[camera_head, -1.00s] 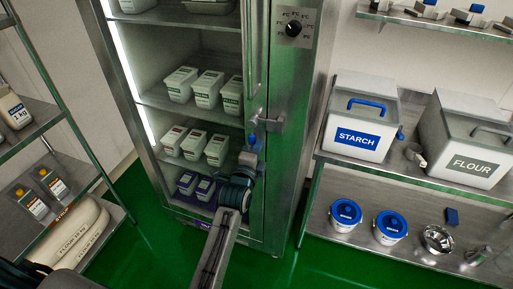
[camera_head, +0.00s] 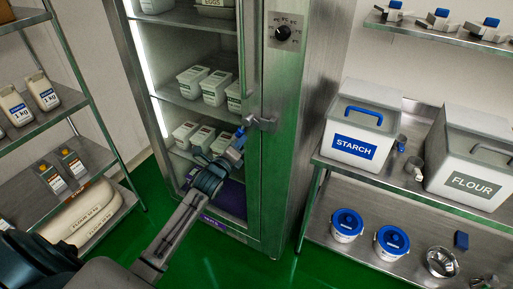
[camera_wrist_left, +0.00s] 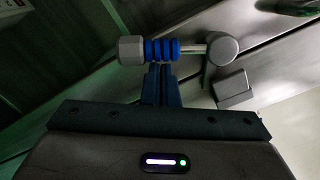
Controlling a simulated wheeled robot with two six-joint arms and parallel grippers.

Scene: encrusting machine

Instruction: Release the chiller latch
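The chiller (camera_head: 282,150) is a tall steel cabinet with a glass door. Its latch (camera_head: 262,123) sits at the door's edge, a metal bracket with a lever. My left gripper (camera_head: 237,143) is at the lever. Its dark blue fingers (camera_wrist_left: 161,84) are close together, with their tips at the grip, seemingly touching it. The lever runs across the fingers. My right gripper is out of view.
A shelf at right holds a starch bin (camera_head: 362,140), a flour bin (camera_head: 470,165) and two blue-lidded tubs (camera_head: 346,225) below. A rack (camera_head: 48,112) with bags and bottles stands at left. Green floor (camera_head: 225,262) is free before the chiller.

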